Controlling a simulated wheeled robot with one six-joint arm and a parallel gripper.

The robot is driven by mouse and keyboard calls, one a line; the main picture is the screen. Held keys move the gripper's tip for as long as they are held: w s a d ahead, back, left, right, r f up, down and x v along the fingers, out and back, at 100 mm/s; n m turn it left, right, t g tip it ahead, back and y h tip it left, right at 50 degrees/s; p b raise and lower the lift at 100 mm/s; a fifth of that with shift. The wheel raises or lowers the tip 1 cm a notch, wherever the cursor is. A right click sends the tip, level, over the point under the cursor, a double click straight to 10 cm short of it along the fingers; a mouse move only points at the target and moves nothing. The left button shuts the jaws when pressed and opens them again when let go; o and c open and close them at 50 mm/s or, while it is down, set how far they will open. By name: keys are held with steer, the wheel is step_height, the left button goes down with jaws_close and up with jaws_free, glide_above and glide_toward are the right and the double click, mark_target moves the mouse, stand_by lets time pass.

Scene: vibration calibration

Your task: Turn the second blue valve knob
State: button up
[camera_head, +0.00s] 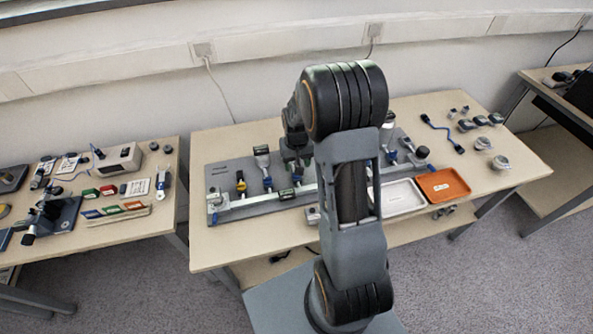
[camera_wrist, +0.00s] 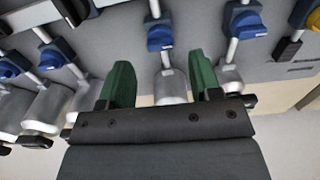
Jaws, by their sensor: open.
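Several blue valve knobs sit on metal stems along a grey board (camera_head: 232,172). In the wrist view one blue knob (camera_wrist: 159,36) lies just beyond the gap between my fingers, with a silver cylinder below it, between the fingers. Another blue knob (camera_wrist: 246,20) is to the right, and another (camera_wrist: 54,54) is to the left. In the head view a blue knob (camera_head: 267,183) shows left of my arm. I cannot tell which one counts as second. My gripper (camera_wrist: 159,64) is open, its green fingers apart, with no visible hold on a knob. My arm hides the board's middle in the head view.
A yellow knob (camera_head: 241,185) stands at the board's left. A white tray (camera_head: 402,197) and an orange tray (camera_head: 443,185) lie right of my arm. Loose parts lie at the table's right. A cluttered side table (camera_head: 85,233) stands left.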

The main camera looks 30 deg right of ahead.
steer(key=shift+f, duration=2.15)
steer(key=c, duration=0.9)
